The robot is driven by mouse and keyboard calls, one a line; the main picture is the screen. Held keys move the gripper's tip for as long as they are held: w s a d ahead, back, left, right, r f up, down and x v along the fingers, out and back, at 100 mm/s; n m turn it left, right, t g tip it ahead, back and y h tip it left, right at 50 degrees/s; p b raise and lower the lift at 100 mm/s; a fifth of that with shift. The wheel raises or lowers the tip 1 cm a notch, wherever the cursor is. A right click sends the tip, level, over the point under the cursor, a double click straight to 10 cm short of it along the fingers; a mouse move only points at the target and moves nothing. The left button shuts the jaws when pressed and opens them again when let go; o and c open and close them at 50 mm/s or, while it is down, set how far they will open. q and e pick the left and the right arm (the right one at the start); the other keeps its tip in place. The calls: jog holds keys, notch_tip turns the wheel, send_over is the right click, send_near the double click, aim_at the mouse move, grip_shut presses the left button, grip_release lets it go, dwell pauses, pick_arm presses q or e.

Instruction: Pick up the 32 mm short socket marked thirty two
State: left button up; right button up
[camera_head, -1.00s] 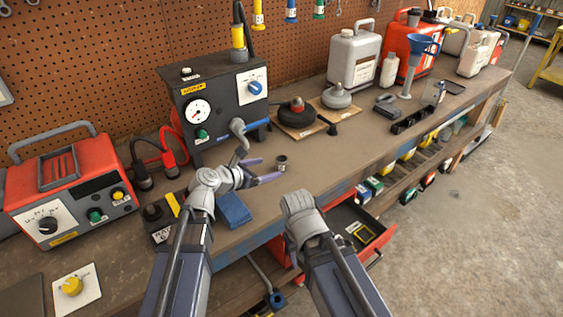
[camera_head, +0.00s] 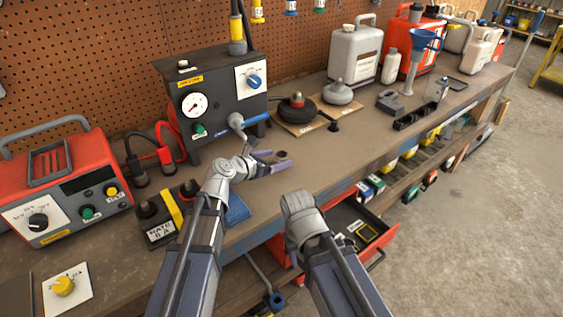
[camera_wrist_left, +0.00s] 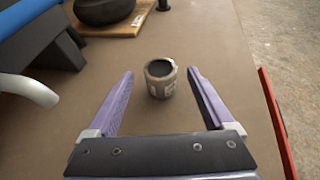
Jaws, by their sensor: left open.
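A short dark metal socket (camera_wrist_left: 160,79) stands upright on the bench, its open end up. Markings on its side are too small to read. My left gripper (camera_wrist_left: 158,88) is open, with its two purple fingers on either side of the socket and gaps to both. In the head view the left gripper (camera_head: 280,162) reaches in low over the bench, and the socket (camera_head: 282,154) shows partly behind a finger. My right arm ends near the bench's front edge (camera_head: 303,208); its fingers are hidden.
A black gauge box (camera_head: 208,100) with a grey hose stands behind the gripper. A blue cloth or pad (camera_head: 237,210) is near the front edge. An open red drawer (camera_head: 372,247) sits below the bench.

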aim_at(277, 158)
pick_arm(q)
jog(key=x, duration=0.3)
jog(key=shift+b, duration=0.4)
jog(key=shift+r, duration=0.1)
grip_shut()
